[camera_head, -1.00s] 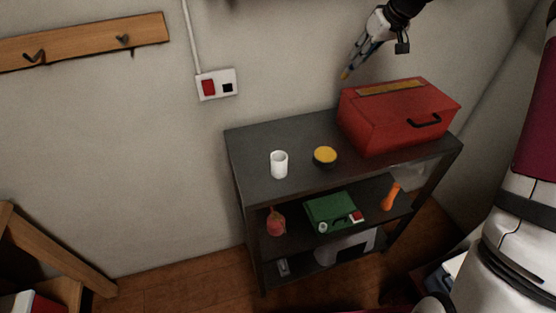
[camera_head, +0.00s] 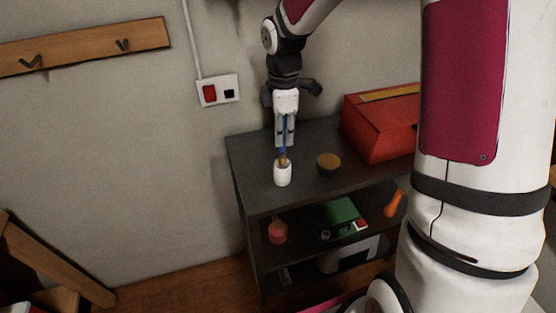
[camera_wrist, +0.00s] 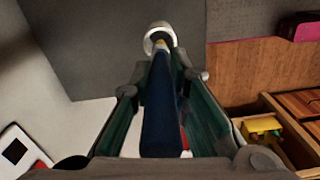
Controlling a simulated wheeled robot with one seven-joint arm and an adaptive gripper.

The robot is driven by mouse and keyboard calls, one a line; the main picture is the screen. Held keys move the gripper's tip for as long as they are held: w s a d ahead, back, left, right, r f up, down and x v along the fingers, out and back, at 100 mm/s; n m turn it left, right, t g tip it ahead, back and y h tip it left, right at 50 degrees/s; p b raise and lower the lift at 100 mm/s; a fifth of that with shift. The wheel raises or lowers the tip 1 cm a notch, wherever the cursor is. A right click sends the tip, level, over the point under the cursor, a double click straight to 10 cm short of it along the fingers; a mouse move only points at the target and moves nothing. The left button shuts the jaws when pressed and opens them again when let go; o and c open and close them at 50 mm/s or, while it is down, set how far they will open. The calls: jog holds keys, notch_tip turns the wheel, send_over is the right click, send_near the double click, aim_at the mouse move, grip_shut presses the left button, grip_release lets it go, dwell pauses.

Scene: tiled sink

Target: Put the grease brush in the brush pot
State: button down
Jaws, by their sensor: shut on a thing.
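The grease brush (camera_head: 284,150) has a blue handle and a yellowish tip. My gripper (camera_head: 284,143) is shut on its handle and holds it upright, tip down, above the shelf top. The brush pot (camera_head: 283,176) is a small white cup on the shelf top. The brush tip is at the pot's mouth; I cannot tell whether it is inside the rim. In the wrist view the blue brush (camera_wrist: 160,105) runs between my fingers toward the pot (camera_wrist: 158,32), and its tip overlaps the pot's opening.
A dark bowl (camera_head: 328,163) with yellow-brown contents stands right of the pot. A red toolbox (camera_head: 378,128) is at the right of the dark shelf unit (camera_head: 250,160). Lower shelves hold a green case (camera_head: 338,217) and an orange item (camera_head: 394,204). The wall is close behind.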

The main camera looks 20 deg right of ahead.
aim_at(283, 150)
jog(key=shift+f+p, duration=0.3)
jog(key=shift+f, duration=2.9)
jog(key=shift+f, duration=0.15)
jog(key=c, duration=1.6)
grip_release()
jog(key=shift+o, duration=0.2)
notch_tip(283, 150, up, 12)
jog(key=b, duration=0.1)
jog(key=s+r+m+t, duration=0.2)
jog(key=s+r+m, duration=0.4)
jog(key=s, duration=0.5)
jog(key=s+r+m+t, duration=0.3)
jog(key=s+r+m, duration=0.4)
jog(key=s+m, duration=0.3)
jog(key=shift+s+t, duration=0.3)
jog(key=shift+s, duration=0.95)
